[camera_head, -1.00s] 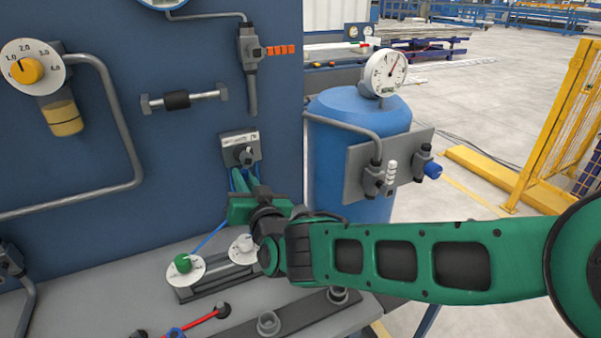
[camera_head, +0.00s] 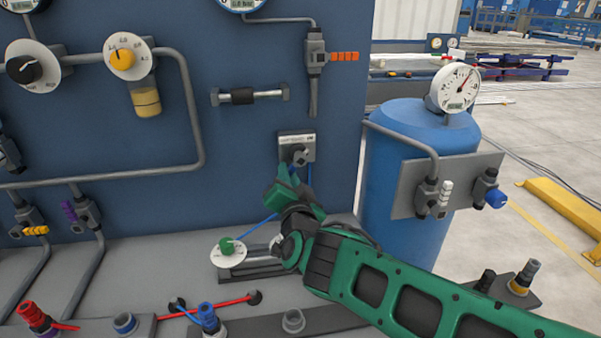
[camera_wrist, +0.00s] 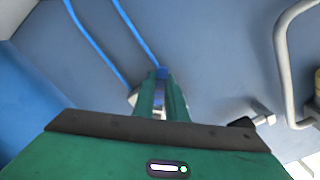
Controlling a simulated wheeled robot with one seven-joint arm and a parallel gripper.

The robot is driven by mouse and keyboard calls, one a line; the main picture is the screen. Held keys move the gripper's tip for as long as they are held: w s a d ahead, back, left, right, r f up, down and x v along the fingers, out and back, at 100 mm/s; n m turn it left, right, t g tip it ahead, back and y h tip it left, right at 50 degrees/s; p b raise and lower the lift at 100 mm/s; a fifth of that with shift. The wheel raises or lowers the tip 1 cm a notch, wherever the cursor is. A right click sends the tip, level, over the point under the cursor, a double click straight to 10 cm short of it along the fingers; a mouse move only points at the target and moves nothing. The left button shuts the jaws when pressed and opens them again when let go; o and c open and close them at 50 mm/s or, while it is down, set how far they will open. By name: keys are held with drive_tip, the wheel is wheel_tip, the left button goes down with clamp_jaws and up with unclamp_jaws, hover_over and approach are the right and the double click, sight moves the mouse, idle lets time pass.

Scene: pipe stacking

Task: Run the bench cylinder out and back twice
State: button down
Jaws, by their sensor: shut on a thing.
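The bench cylinder (camera_head: 262,254) lies on the grey bench top in the head view, with a green-knobbed dial (camera_head: 227,250) at its left. My arm hides its right end and partly covers it. Above it, a small valve with a label plate (camera_head: 297,146) is fixed to the blue panel, with blue hoses running down from it. My gripper (camera_head: 284,180) is just below and left of this valve. In the wrist view the fingers (camera_wrist: 160,98) are shut on a small blue part (camera_wrist: 161,73); whether it is a lever or a hose end, I cannot tell.
A blue tank (camera_head: 395,180) with a gauge (camera_head: 454,87) stands right of the panel. Pipes, a regulator dial (camera_head: 122,52) and a short rod fitting (camera_head: 250,96) are on the panel. Red and blue fittings (camera_head: 206,318) line the bench front.

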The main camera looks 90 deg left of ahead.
drive_tip(key=shift+w+a+r, duration=0.1)
drive_tip(key=shift+w+r, duration=0.05)
drive_tip(key=shift+w, duration=0.25)
drive_tip(key=c, duration=1.9)
unclamp_jaws()
drive_tip(key=shift+o, duration=0.5)
drive_tip(key=shift+s, duration=0.2)
drive_tip(key=shift+d, duration=0.2)
drive_tip(key=w+d, duration=0.1)
drive_tip(key=d, duration=0.9)
drive_tip(key=shift+w+d, duration=0.3)
drive_tip(key=shift+w, duration=0.1)
